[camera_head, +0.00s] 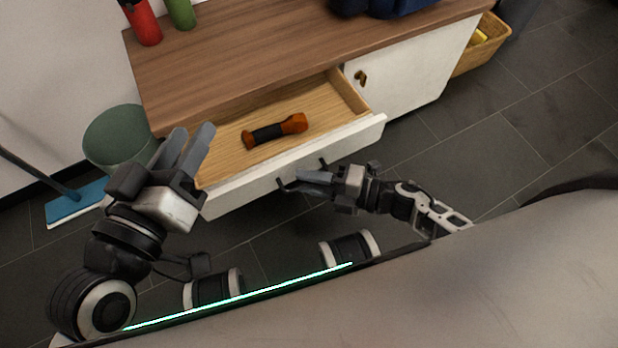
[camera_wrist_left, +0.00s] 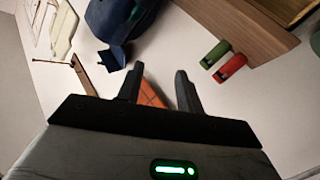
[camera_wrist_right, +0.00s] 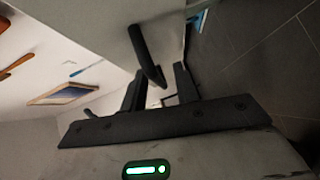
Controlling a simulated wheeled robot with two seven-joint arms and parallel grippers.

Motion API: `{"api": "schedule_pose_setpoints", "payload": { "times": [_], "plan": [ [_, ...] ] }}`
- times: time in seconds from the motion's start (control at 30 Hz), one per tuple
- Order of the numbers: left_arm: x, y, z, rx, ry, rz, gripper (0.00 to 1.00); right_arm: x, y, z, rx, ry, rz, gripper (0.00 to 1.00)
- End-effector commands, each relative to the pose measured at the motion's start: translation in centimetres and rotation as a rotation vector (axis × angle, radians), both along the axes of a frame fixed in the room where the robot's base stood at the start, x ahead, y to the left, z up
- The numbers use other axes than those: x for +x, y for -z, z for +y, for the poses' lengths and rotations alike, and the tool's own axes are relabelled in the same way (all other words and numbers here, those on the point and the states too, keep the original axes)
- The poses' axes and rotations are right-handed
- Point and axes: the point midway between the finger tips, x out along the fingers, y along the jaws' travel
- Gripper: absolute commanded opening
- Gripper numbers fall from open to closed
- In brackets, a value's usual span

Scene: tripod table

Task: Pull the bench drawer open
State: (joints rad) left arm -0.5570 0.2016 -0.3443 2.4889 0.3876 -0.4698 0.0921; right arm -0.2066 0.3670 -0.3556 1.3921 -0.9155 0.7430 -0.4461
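The bench drawer (camera_head: 228,191) stands well out from the bench, its inside showing. A dark bar handle (camera_head: 322,162) is on its white front. My right gripper (camera_head: 300,178) is at this handle, its fingers partly hiding the bar. In the right wrist view the handle (camera_wrist_right: 147,57) reaches down to the gap between the fingertips, which stand apart; firm contact is not visible. My left gripper (camera_head: 196,138) is open and empty, raised over the drawer's left end. In the left wrist view its fingers (camera_wrist_left: 157,86) are apart with nothing between them.
An orange and black tool (camera_head: 275,131) lies in the drawer. Red (camera_head: 142,22) and green (camera_head: 181,13) bottles stand on the bench top (camera_head: 235,55). A green bin (camera_head: 118,138) and blue broom head (camera_head: 78,203) are at left. A white cabinet door (camera_head: 415,82) is right of the drawer.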

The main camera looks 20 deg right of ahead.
Motion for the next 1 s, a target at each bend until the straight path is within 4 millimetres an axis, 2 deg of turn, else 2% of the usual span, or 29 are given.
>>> {"api": "schedule_pose_setpoints", "payload": {
  "times": [0.27, 0.6, 0.8, 1.0],
  "plan": [
    [0.1, -0.6, 0.2, 0.053, -0.009, -0.004, 0.36, -3.0, -0.9, -4.5, -0.005, 0.0, 0.004, 0.3],
    [-0.2, 0.9, 0.6, 0.136, -0.011, 0.03, 0.36, -7.1, -1.9, -10.8, -0.004, 0.001, 0.004, 0.3],
    [-0.2, 1.0, 0.7, 0.161, -0.01, 0.027, 0.36, -8.2, -2.1, -12.6, -0.002, 0.001, 0.001, 0.3],
    [-0.2, 1.4, 0.7, 0.167, -0.011, 0.033, 0.36, -8.4, -2.2, -12.9, -0.001, 0.001, 0.001, 0.3]
  ]
}}
